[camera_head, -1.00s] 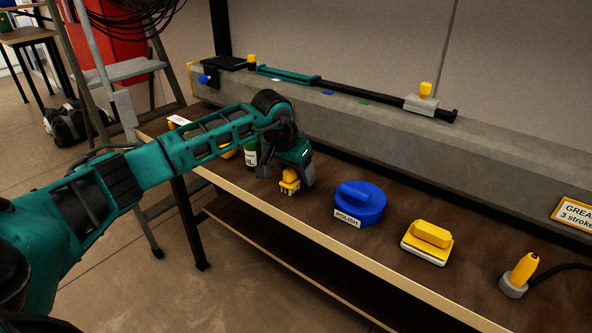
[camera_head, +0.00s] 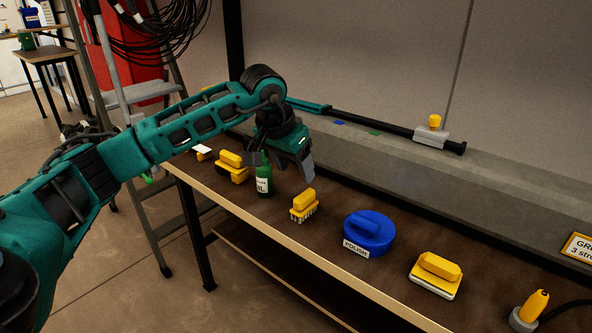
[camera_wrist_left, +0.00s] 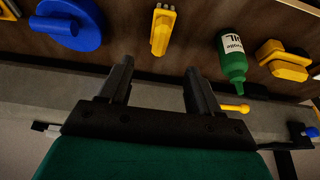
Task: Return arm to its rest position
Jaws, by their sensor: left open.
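My left arm reaches in from the left in the head view. My left gripper (camera_head: 282,166) is open and empty, above the bench between the green bottle and the yellow brush. In the left wrist view the two fingers (camera_wrist_left: 157,85) stand apart with nothing between them. The yellow brush (camera_head: 304,204) stands on the bench below and to the right of the gripper, apart from it; it also shows in the left wrist view (camera_wrist_left: 162,30). My right gripper is not in view.
On the bench (camera_head: 275,228) stand a green bottle (camera_head: 264,182), a yellow-handled block (camera_head: 232,168), a blue polish tin (camera_head: 369,234), a yellow-topped pad (camera_head: 437,272) and a yellow-handled tool (camera_head: 532,308). A grey beam (camera_head: 400,178) with a black spar runs behind. A ladder stands at left.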

